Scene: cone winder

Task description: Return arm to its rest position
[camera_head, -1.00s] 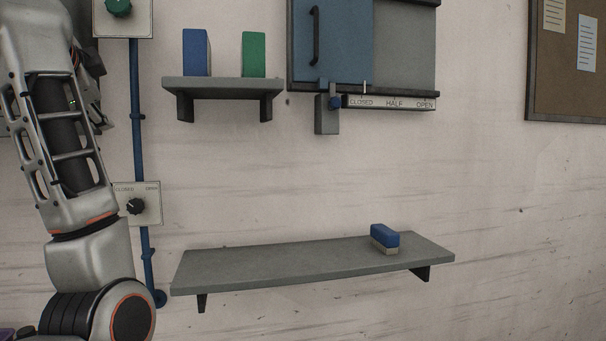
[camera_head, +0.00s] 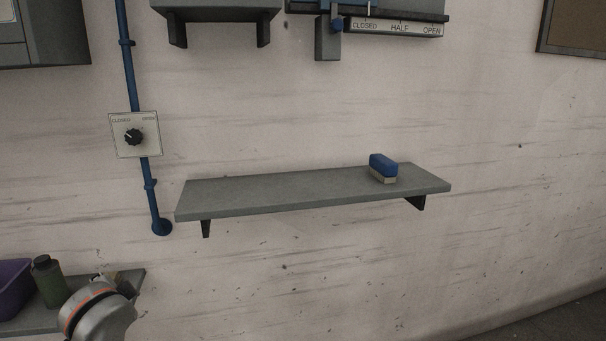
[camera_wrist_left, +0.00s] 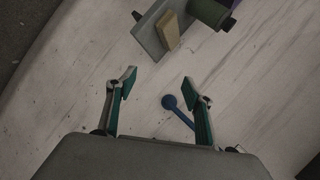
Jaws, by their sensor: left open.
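My left arm (camera_head: 98,312) shows only as a grey and orange link at the lower left of the head view. My left gripper (camera_wrist_left: 165,90) is in the left wrist view, with its two fingers spread wide and nothing between them. The wall and a blue pipe end (camera_wrist_left: 170,102) show beyond the fingers, apart from them. My right gripper is in neither view.
A low shelf (camera_head: 55,322) at lower left holds a purple bin (camera_head: 12,288) and a green bottle (camera_head: 47,282); my arm overlaps it in view. A grey shelf (camera_head: 290,192) holds a blue brush (camera_head: 383,168). A knob panel (camera_head: 134,135) sits on the blue pipe (camera_head: 124,70). The wall below is clear.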

